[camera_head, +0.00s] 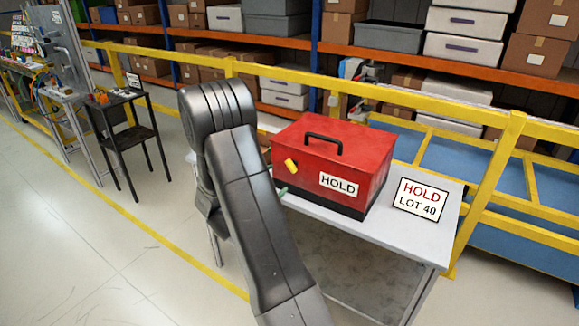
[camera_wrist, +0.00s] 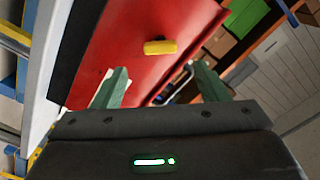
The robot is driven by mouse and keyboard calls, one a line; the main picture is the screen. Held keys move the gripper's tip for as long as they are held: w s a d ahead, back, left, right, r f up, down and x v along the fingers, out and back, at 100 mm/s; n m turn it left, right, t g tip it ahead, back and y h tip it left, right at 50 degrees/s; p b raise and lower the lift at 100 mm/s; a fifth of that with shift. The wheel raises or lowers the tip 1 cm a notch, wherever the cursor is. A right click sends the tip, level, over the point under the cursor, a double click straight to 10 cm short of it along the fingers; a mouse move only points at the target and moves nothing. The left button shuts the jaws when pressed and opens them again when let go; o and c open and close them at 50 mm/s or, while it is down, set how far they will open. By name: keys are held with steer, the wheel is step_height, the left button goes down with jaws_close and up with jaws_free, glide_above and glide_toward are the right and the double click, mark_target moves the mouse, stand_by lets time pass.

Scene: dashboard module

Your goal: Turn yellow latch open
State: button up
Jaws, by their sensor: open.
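The yellow latch (camera_head: 291,165) is on the front face of a red box (camera_head: 345,150) with a black top handle, standing on a grey table. In the wrist view the latch (camera_wrist: 160,47) lies crosswise on the red face, ahead of the space between my fingertips. My gripper (camera_wrist: 159,68) is open, with its two green fingers apart on either side of the latch's line and nothing between them. In the head view my arm hides most of my gripper; a green fingertip (camera_head: 283,191) shows just below the latch. Whether a finger touches the box is unclear.
A yellow railing (camera_head: 490,170) runs behind the table, with loaded shelves beyond. A black stand (camera_head: 125,130) is at the left. The floor between is clear.

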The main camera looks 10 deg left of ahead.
mark_target(289, 168)
steer(key=p+x, duration=0.1)
steer(key=x, duration=0.7)
steer(key=shift+w+p, duration=0.15)
steer(key=shift+p, duration=0.15)
steer(key=c, duration=1)
